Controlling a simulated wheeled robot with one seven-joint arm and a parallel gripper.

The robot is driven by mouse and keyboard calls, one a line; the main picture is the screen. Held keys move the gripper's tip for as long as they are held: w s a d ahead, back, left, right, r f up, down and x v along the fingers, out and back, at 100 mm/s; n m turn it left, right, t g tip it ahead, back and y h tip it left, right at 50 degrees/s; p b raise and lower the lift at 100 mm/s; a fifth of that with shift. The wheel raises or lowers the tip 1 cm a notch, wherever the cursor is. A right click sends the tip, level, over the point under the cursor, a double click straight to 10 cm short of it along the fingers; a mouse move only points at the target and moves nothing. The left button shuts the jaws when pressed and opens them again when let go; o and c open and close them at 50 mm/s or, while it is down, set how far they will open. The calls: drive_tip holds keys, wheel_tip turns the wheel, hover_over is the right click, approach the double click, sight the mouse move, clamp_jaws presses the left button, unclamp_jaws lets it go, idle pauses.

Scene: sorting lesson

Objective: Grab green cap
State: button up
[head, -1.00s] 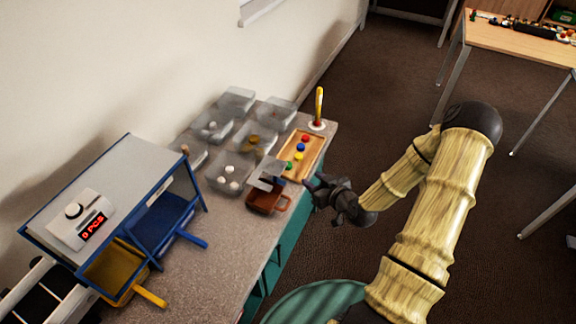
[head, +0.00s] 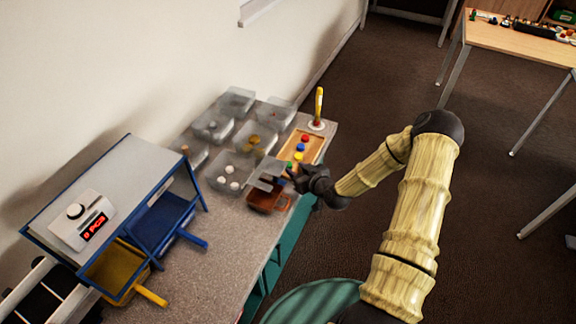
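The green cap (head: 289,166) shows as a small green spot at the near end of a wooden tray (head: 318,143), partly hidden by my gripper. My gripper (head: 291,176) is at that near end of the tray, its fingers pointing left toward the cap. The fingers are small and dark here, so I cannot tell whether they are open or shut, or whether they touch the cap. A yellow cap (head: 298,156), a blue cap (head: 302,147) and a red cap (head: 305,138) lie in a row farther along the tray.
A brown scoop-like container (head: 262,200) and a grey plate (head: 266,173) sit just left of my gripper. Several clear bins (head: 236,101) stand behind. A yellow upright tool (head: 319,105) stands past the tray. A blue-framed box (head: 128,150) with a counter is at left.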

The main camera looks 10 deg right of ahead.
sight(291, 166)
drive_tip(key=x, duration=0.4)
drive_tip(key=shift+w+a+f, duration=0.15)
drive_tip(key=shift+a+f, duration=0.05)
drive_tip(key=c, duration=0.8)
